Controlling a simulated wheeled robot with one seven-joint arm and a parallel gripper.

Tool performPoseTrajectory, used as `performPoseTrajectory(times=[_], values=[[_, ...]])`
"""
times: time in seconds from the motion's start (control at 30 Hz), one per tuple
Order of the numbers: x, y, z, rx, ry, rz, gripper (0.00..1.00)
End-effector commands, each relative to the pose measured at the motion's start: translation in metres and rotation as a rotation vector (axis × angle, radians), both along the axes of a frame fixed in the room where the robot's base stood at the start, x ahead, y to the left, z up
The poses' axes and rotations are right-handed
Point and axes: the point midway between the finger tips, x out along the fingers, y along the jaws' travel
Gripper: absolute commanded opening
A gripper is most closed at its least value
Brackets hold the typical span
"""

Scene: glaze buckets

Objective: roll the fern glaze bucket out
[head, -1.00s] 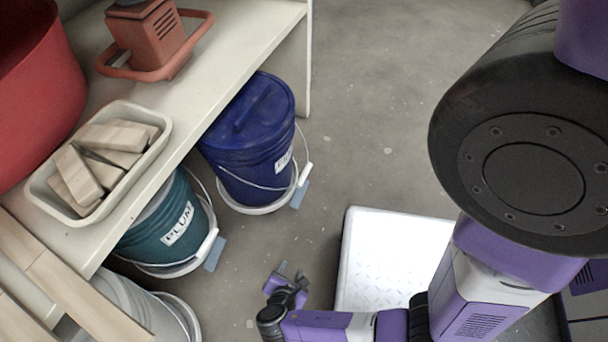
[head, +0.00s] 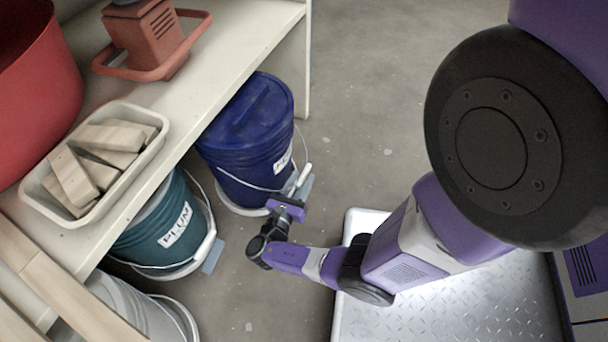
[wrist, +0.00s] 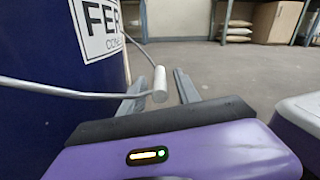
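The dark blue bucket (head: 245,140) stands on a low round base partly under the bench. Its label (wrist: 98,25) reads "FER" and "CONE" in the wrist view, the rest cut off. Its wire bail hangs down the front with a white grip (head: 303,176), which also shows in the wrist view (wrist: 160,82). My gripper (head: 298,186) is low at the bucket's front right. In the wrist view my gripper's fingers (wrist: 160,88) are apart, one on each side of the white grip. I cannot see either finger pressing on it.
The bench holds a tray of blocks (head: 40,190). A metal-plated platform (head: 450,305) is at lower right. Floor beyond the blue bucket is clear.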

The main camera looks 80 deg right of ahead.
Motion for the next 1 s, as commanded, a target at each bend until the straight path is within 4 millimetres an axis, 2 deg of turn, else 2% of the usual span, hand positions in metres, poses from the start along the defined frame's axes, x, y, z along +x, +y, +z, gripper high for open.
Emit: performPoseTrajectory(times=[0.2,0.53,0.73,1.0], values=[[-0.005,-0.017,0.000,0.000,-0.001,-0.001,0.39],[-0.005,-0.020,0.000,0.001,-0.001,0.001,0.39],[-0.005,-0.020,0.000,0.000,-0.001,0.000,0.00],[-0.004,-0.020,0.000,0.000,-0.002,0.001,0.00]])
